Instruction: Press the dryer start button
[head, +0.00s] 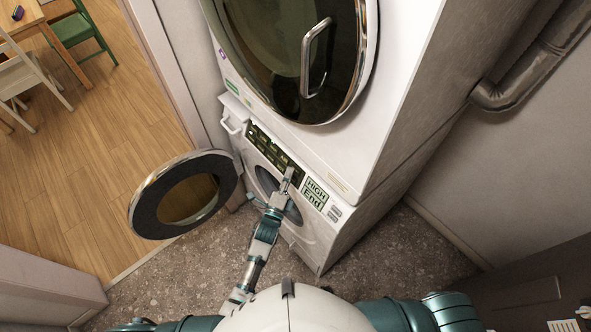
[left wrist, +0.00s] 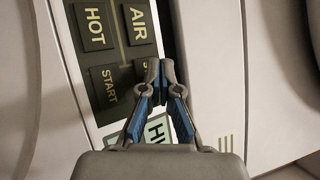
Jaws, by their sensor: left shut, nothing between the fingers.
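The stacked machine has a dark control panel (head: 272,150) between its upper and lower units. In the left wrist view the panel shows large buttons marked HOT (left wrist: 95,27), AIR (left wrist: 138,24) and START (left wrist: 108,84). Another button, with a label beginning with S, is mostly hidden behind the fingers. My left gripper (head: 290,172) is shut and empty, its tips (left wrist: 160,68) over the panel's edge, to the right of the START button in the wrist view. I cannot tell whether the tips touch the panel. My right gripper is out of view.
The upper unit's round glass door (head: 348,60) is closed, with a metal handle (head: 308,60). The lower unit's round door (head: 150,205) hangs open to the left. A grey pipe (head: 525,75) runs along the right wall. Speckled floor (head: 395,260) is clear at the right.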

